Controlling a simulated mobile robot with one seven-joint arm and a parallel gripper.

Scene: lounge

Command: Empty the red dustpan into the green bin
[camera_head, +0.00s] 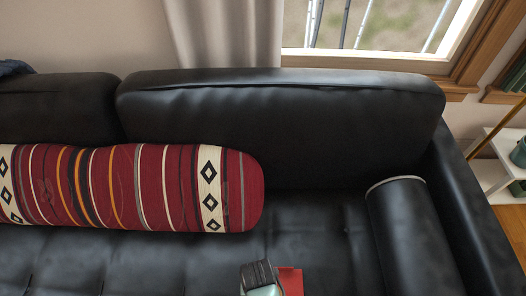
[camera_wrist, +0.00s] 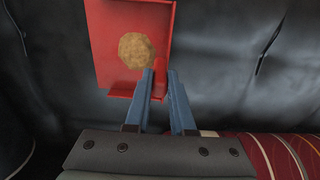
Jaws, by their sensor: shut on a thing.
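The red dustpan (camera_wrist: 107,50) shows in the wrist view with a round, rough brown piece (camera_wrist: 137,49) lying in its pan. My gripper (camera_wrist: 161,71) has its two blue fingers at the near edge of the dustpan and is shut on it. The exact spot of the grip is partly hidden by the fingers. In the head view, a small part of the red dustpan (camera_head: 291,281) shows at the bottom edge, beside my wrist and above the sofa seat. I cannot make out a green bin in either view.
A black leather sofa (camera_head: 290,125) fills the head view. A striped red bolster (camera_head: 130,188) lies on its left, a black bolster (camera_head: 408,238) by the right arm. A white shelf (camera_head: 490,178) with a dark green vessel (camera_head: 519,152) stands at far right.

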